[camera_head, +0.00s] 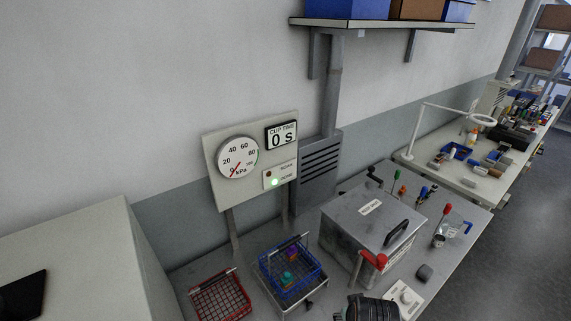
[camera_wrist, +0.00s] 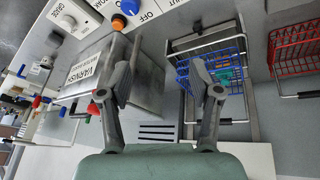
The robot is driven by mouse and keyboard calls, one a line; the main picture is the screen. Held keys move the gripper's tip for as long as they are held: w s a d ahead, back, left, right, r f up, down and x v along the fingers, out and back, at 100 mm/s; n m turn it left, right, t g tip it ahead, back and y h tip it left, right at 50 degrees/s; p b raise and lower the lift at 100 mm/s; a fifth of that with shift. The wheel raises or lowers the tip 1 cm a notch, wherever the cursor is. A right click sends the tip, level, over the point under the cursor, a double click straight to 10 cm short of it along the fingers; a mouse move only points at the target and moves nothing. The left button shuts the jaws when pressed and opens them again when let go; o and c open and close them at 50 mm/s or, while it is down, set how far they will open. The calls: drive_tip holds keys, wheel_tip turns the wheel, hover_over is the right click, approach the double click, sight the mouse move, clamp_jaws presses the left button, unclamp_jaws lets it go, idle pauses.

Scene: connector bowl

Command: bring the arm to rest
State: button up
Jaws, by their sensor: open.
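My gripper (camera_wrist: 163,88) shows in the wrist view with its two fingers spread apart and nothing between them. Behind the fingers, the steel lidded tank (camera_wrist: 95,72) is on the left and the blue wire basket (camera_wrist: 215,62) on the right. The right finger overlaps part of the basket in this view, with no contact visible. In the head view, a dark part of my arm (camera_head: 372,308) shows at the bottom edge; the fingers are out of sight there.
The blue basket (camera_head: 264,267) holds small teal and purple parts. A red wire basket (camera_head: 219,301) is beside it. The lidded tank (camera_head: 338,235) has a red-handled valve (camera_head: 374,261). A wall panel (camera_head: 210,150) has a dial, "0 s" and a lit green lamp. A shelf (camera_head: 390,23) overhangs.

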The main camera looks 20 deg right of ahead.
drive_tip(key=s+a+r+n+t+y, duration=0.1)
drive_tip(key=a+r+t, duration=0.3)
drive_tip(key=a+r, duration=0.55)
drive_tip(key=s+a+r+n+t+y, duration=0.1)
drive_tip(key=a+r+t, duration=0.35)
drive_tip(key=a, duration=1.05)
wheel_tip(320, 180, up, 19)
drive_tip(key=s+a+p, duration=0.1)
drive_tip(key=a+p, duration=0.1)
drive_tip(key=p, duration=1.4)
drive_tip(key=shift+s+a+n, duration=0.15)
drive_tip(key=shift+n, duration=0.15)
drive_tip(key=shift+f, duration=0.15)
